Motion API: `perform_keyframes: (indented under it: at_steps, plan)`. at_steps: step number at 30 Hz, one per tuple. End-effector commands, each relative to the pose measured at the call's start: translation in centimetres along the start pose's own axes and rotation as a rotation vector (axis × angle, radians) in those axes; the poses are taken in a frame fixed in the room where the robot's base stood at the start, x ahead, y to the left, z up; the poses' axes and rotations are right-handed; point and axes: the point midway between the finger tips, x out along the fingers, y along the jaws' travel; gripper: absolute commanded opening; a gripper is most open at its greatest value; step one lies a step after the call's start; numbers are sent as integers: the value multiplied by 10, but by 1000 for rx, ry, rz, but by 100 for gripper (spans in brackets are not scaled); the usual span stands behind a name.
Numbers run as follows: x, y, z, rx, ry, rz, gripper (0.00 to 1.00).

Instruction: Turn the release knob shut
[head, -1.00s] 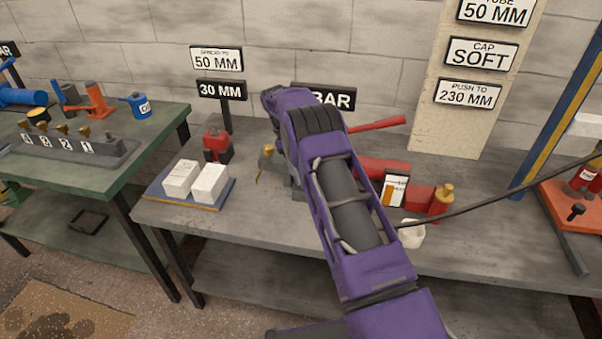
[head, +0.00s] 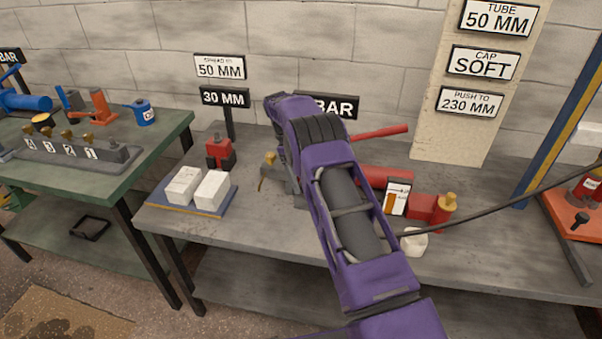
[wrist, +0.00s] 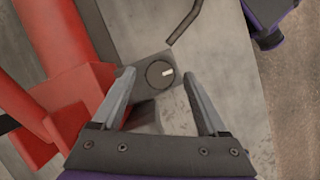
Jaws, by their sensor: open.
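In the wrist view a round dark knob (wrist: 160,74) with a short white mark sits on a grey block (wrist: 138,84). It looks like the release knob. The mark points to the right in the picture. My gripper (wrist: 160,76) is open, one finger to either side of the knob in the picture. I cannot tell whether the fingers touch it or are still above it. In the head view my purple arm reaches over the grey bench (head: 240,242) and hides the knob and my gripper.
A red cylinder and block (wrist: 82,92) stand close to the left finger. A bent dark rod (wrist: 184,24) lies beyond the knob. In the head view a red handle (head: 379,132), white blocks (head: 212,190) and a white cup (head: 414,243) are near the arm.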

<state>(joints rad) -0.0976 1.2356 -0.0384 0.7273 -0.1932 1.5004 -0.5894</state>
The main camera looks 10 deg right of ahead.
Motion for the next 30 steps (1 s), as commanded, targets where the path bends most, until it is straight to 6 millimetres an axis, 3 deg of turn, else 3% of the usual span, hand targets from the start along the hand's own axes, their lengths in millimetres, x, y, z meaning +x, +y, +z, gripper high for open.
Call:
perform_keyframes:
  at_steps: [9,13,30]
  plan:
    - [-48,0,0,-1,2,1,76]
    - [-59,0,-1,-1,1,1,76]
    - [-71,-1,0,0,0,-1,76]
